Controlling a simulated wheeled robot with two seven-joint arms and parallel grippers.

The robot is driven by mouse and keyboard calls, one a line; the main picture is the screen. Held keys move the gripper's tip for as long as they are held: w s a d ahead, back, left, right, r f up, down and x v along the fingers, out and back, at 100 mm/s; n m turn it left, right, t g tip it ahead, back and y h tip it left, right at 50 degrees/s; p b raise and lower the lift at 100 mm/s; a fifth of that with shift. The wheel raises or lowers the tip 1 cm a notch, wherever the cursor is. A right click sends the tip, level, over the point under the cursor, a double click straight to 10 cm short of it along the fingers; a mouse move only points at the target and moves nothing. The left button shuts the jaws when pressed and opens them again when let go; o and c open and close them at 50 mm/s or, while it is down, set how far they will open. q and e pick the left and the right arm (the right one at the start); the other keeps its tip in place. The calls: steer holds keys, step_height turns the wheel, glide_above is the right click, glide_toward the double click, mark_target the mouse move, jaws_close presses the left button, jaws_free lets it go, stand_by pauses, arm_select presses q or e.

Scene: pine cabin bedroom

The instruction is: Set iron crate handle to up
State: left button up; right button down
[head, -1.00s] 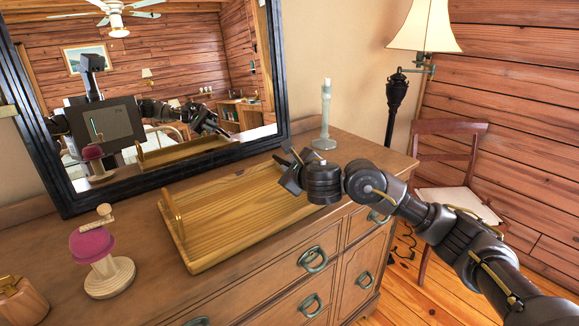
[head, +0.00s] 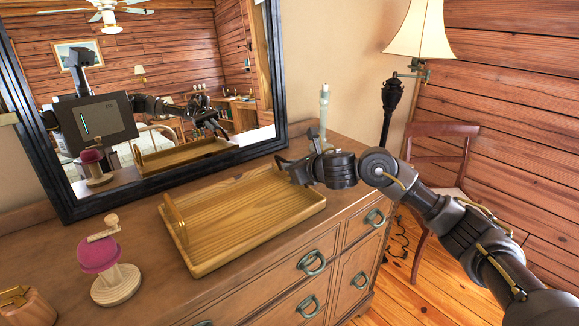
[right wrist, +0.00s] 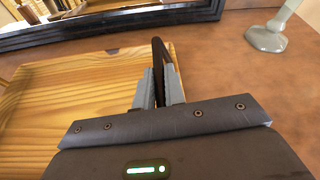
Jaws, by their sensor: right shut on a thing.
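No crate plainly made of iron shows; the handled object is a shallow wooden tray (head: 245,222) on the dresser. It also shows in the right wrist view (right wrist: 75,105). A brass-coloured loop handle (head: 174,215) stands upright at its left end. At the right end, a dark curved handle (right wrist: 161,52) rises between the fingers of my right gripper (right wrist: 158,88). This gripper (head: 287,166) is shut on that handle, with the fingers hiding its lower part. In the head view the gripper covers the tray's far right corner. My left gripper is not directly in view.
A magenta-topped wooden stand (head: 98,257) and a wooden box (head: 22,308) are left of the tray. A pale candlestick (head: 323,112) stands behind my right gripper. A black-framed mirror (head: 275,75) backs the dresser (head: 255,290). A lamp (head: 420,30) and chair (head: 440,145) are at right.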

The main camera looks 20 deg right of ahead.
steer(key=shift+w+d+r+m, duration=0.2)
steer(key=shift+d+r+m, duration=0.1)
steer(key=shift+d+m, duration=0.2)
arm_select(q)
steer(key=shift+s+d+r, duration=0.15)
steer(key=shift+s+d, duration=0.25)
steer(key=shift+d, duration=0.4)
arm_select(e)
steer(key=shift+w+d+r+m+y, duration=0.2)
steer(key=shift+d+m+y, duration=0.25)
steer(key=shift+m+y, duration=0.2)
arm_select(q)
steer(key=shift+a, duration=0.2)
arm_select(e)
steer(key=shift+g, duration=0.3)
steer(key=c, duration=1.5)
jaws_free()
arm_select(q)
steer(key=shift+w, duration=0.1)
arm_select(e)
steer(key=shift+f, duration=0.1)
